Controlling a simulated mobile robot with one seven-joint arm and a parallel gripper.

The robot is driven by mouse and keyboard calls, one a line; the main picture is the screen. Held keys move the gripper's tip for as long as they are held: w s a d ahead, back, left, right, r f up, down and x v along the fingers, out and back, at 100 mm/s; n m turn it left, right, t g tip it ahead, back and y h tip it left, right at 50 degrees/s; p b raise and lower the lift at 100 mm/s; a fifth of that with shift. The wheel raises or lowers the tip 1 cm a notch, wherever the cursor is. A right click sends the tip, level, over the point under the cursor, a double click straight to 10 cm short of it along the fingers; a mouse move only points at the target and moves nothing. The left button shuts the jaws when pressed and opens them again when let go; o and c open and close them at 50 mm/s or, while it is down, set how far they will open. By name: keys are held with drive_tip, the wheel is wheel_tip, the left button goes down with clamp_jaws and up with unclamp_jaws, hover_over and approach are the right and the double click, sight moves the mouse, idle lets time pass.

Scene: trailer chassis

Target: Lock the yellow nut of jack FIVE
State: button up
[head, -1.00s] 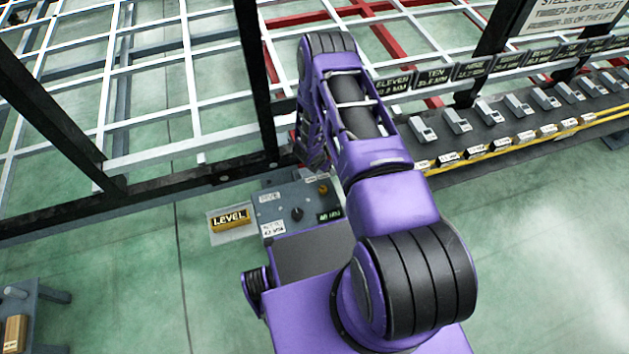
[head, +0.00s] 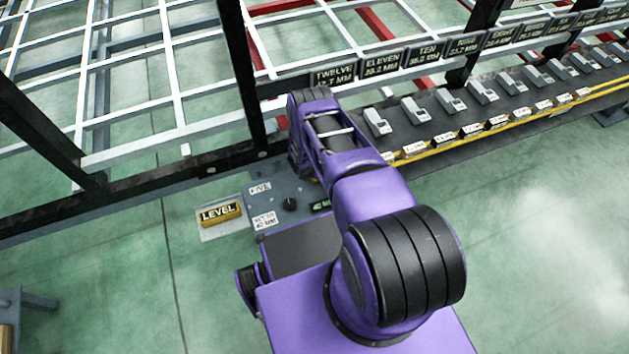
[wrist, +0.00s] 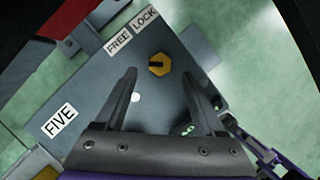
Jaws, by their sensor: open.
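The yellow hexagonal nut (wrist: 159,65) sits on the grey jack plate in the wrist view, with a dark mark at its centre. A FREE label (wrist: 118,41) and a LOCK label (wrist: 144,19) lie above it and to its left. A FIVE label (wrist: 59,119) is on the same plate (wrist: 85,90). My gripper (wrist: 159,73) is open and empty, its fingertips either side of and slightly below the nut in the picture. I cannot tell its height above the nut. In the head view my arm hides the nut and my gripper.
A shelf of grey devices (head: 450,102) runs right. The green floor at lower right is clear.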

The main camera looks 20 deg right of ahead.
drive_tip(key=shift+b+x, duration=1.2)
drive_tip(key=shift+x, duration=1)
clamp_jaws()
